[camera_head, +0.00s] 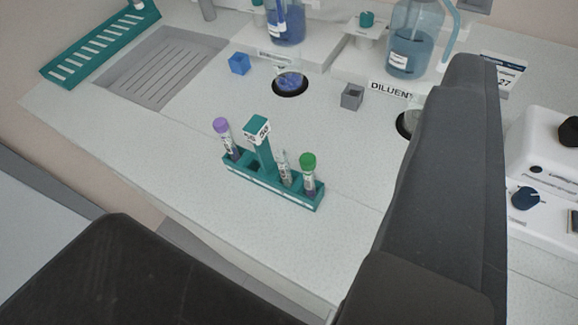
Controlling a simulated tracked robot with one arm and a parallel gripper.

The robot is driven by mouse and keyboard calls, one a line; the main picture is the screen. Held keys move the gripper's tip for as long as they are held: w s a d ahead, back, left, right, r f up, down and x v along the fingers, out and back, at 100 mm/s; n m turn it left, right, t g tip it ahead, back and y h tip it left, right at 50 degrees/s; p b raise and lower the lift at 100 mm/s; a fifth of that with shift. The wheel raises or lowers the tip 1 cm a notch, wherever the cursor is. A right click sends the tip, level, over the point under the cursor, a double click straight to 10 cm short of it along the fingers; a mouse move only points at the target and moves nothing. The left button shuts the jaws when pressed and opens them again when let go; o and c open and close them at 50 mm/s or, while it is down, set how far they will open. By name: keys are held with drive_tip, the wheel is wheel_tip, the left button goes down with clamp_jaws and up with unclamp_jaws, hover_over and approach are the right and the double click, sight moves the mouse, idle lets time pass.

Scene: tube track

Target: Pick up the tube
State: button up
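A teal rack (272,187) stands on the white worktop near the middle of the view. It holds a purple-capped tube (227,138) at its left end, a green-capped tube (308,173) at its right end, and a slim tube with a pale top (284,168) beside the green-capped one. A teal post with a labelled top (259,138) rises from the rack. My gripper (296,140) shows as two large dark fingers, one at lower left and one at right. They are wide apart with nothing between them, the rack showing well beyond.
A blue cube (239,64) and a grey cube (352,97) lie behind the rack. A round hole with a flask (290,83), blue-liquid bottles (408,45) and a white device (545,180) stand farther back or right. The worktop in front of the rack is clear.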

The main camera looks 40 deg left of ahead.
drive_tip(key=n+g+p, duration=1.5)
drive_tip(key=p, duration=2.3)
hover_over(282, 153)
wheel_tip(282, 153, down, 12)
drive_tip(key=f, duration=0.7)
drive_tip(key=shift+s+a+f+p, duration=0.15)
drive_tip(key=shift+a+p, duration=0.1)
drive_tip(key=shift+p, duration=0.1)
drive_tip(key=shift+d+f+p, duration=0.15)
drive_tip(key=shift+f+p, duration=0.3)
drive_tip(key=shift+f, duration=0.95)
drive_tip(key=shift+d+f+p, duration=0.1)
drive_tip(key=shift+f+p, duration=0.3)
drive_tip(key=shift+f, duration=0.95)
drive_tip(key=c, duration=0.8)
